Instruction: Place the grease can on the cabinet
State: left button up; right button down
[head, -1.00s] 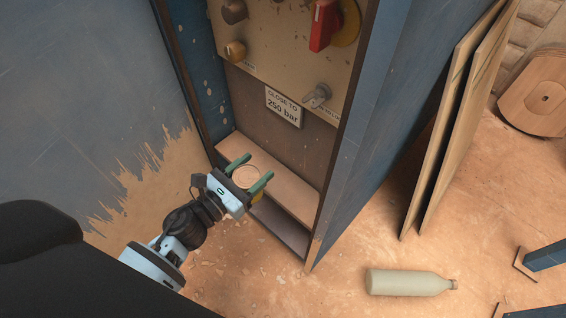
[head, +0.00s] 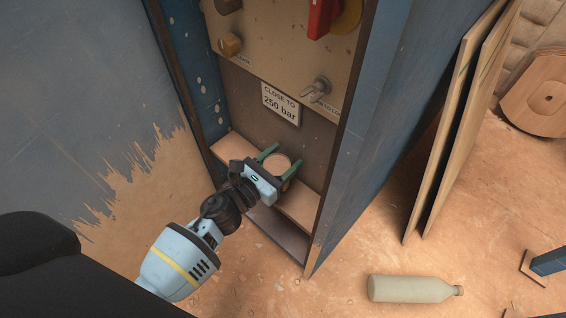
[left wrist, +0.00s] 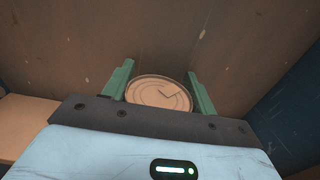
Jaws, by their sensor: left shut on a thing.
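The grease can (head: 277,167) is a small round can with a pale tan lid, held between the green fingers of my left gripper (head: 280,161). In the left wrist view its round lid (left wrist: 159,93) shows between the two fingers (left wrist: 157,88). The cabinet (head: 358,130) is blue, tall and open at the front, with a wooden shelf (head: 236,152) low inside. The can is over this shelf, inside the opening. I cannot tell whether its base touches the shelf. My right gripper is not in view.
A control panel with knobs and a red switch (head: 322,18) is above the shelf, with a "close to 250 bar" sign (head: 280,103) below it. A pale bottle (head: 410,289) lies on the floor at right. Tall boards (head: 455,130) lean beside the cabinet.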

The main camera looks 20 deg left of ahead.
pick_arm(q)
jog(key=shift+f, duration=0.55)
jog(key=shift+r, duration=0.15)
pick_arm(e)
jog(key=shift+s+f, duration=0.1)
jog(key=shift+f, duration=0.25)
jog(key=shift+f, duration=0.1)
pick_arm(q)
jog(key=o, duration=0.9)
jog(key=shift+f, duration=0.3)
jog(key=shift+c, duration=0.2)
jog(key=o, duration=0.4)
jog(key=shift+r, duration=0.1)
jog(key=shift+o, duration=0.2)
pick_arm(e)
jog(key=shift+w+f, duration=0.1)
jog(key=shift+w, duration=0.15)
pick_arm(q)
jog(key=shift+r, duration=0.1)
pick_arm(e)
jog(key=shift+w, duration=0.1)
